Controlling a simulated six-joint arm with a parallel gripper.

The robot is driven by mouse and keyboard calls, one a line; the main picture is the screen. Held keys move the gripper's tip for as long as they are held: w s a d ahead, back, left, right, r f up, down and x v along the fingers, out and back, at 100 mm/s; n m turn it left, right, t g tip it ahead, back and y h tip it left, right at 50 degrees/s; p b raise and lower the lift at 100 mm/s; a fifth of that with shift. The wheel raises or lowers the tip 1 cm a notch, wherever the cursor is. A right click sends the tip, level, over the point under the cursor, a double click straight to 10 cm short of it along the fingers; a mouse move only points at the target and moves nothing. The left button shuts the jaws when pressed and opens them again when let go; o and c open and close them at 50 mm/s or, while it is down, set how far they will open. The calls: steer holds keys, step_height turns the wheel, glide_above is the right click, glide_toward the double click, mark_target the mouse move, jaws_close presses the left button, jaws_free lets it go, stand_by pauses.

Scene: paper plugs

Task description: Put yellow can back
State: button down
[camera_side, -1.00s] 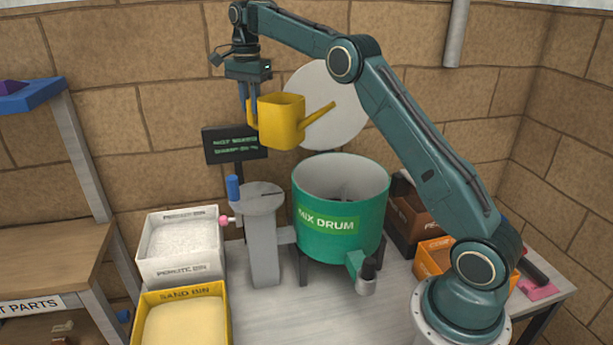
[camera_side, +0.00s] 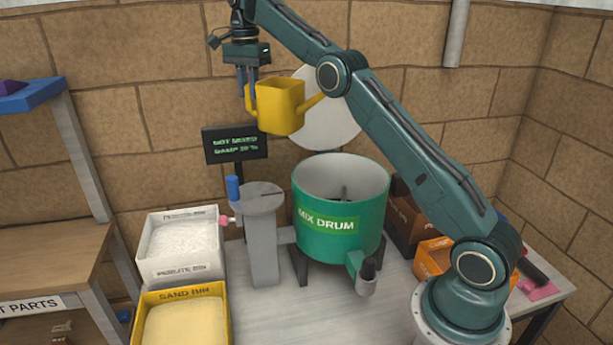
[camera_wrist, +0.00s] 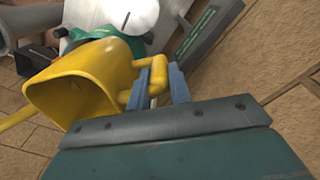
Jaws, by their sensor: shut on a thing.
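The yellow can (camera_side: 279,109) is a watering can with a spout pointing right in the side view. My gripper (camera_side: 250,108) is shut on its handle, at the can's left side. The can hangs in the air above and to the left of the green mix drum (camera_side: 340,208), roughly upright. In the wrist view the yellow can (camera_wrist: 85,85) shows its open mouth, and the blue fingers of my gripper (camera_wrist: 160,85) close around the handle. The inside of the can looks empty where it shows.
A white perlite bin (camera_side: 181,245) and a yellow sand bin (camera_side: 181,316) stand at the left. A grey post (camera_side: 262,235) with a blue handle stands beside the drum. A dark display (camera_side: 235,143) is behind. A wooden bench (camera_side: 50,250) is at far left.

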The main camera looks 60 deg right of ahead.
steer(key=shift+s+r, duration=0.15)
steer(key=shift+r, duration=0.5)
steer(key=s+a+r+n, duration=0.1)
steer(key=s+a+n, duration=0.1)
steer(key=a+n, duration=0.35)
steer(key=s+a+r+n, duration=0.1)
steer(key=s+a+n, duration=0.15)
steer(key=a, duration=0.65)
steer(key=s+a+r+n, duration=0.1)
steer(key=s+a+n, duration=0.15)
steer(key=a, duration=0.55)
steer(key=s+a+f+n, duration=0.1)
steer(key=s+a+n, duration=0.45)
steer(key=s, duration=0.35)
steer(key=s+a+f+n, duration=0.2)
steer(key=s+a+n, duration=0.35)
steer(key=s, duration=0.35)
step_height(320, 180, down, 35)
steer(key=shift+w+d, duration=0.2)
steer(key=shift+d, duration=0.15)
steer(key=shift+f+n, duration=0.1)
steer(key=shift+n, duration=0.15)
